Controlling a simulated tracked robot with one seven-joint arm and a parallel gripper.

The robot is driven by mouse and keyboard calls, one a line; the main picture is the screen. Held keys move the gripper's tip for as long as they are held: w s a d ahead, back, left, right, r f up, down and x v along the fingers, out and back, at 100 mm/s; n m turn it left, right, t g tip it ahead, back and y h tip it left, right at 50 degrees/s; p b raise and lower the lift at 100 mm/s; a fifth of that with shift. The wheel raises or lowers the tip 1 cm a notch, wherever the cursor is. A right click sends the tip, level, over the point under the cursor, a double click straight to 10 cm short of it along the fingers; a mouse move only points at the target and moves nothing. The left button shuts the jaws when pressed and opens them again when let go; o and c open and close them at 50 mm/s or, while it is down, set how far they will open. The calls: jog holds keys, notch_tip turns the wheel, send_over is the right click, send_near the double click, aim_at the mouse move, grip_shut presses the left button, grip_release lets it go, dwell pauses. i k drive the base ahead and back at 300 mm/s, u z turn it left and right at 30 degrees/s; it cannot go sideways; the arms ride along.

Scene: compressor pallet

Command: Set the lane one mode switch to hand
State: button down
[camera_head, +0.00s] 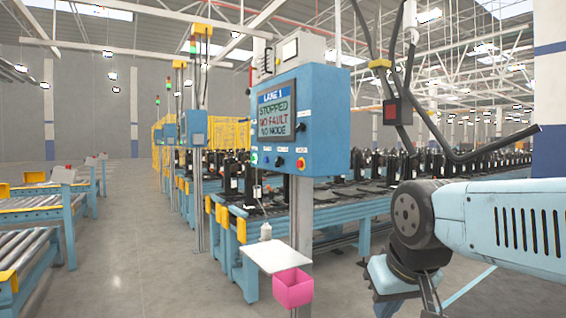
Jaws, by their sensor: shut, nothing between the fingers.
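The lane one control panel (335,125) is a blue box on a grey post, left of my arm. Its screen (276,116) shows "LANE 1", "STOPPED", and smaller lines that seem to read "NO FAULT" and "NO MODE". My arm comes in from the right and bends down; no fingertips show.
A white shelf (262,254) with a bottle and a pink bin (293,288) sticks out below the panel. Dark hanging cables with a red-buttoned box (397,111) are right of the panel. Blue conveyors (330,215) stand behind.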

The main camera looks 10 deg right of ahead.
aim_at(279, 162)
jog(key=u, duration=0.05)
jog(key=i, duration=1.15)
jog(key=u, duration=0.65)
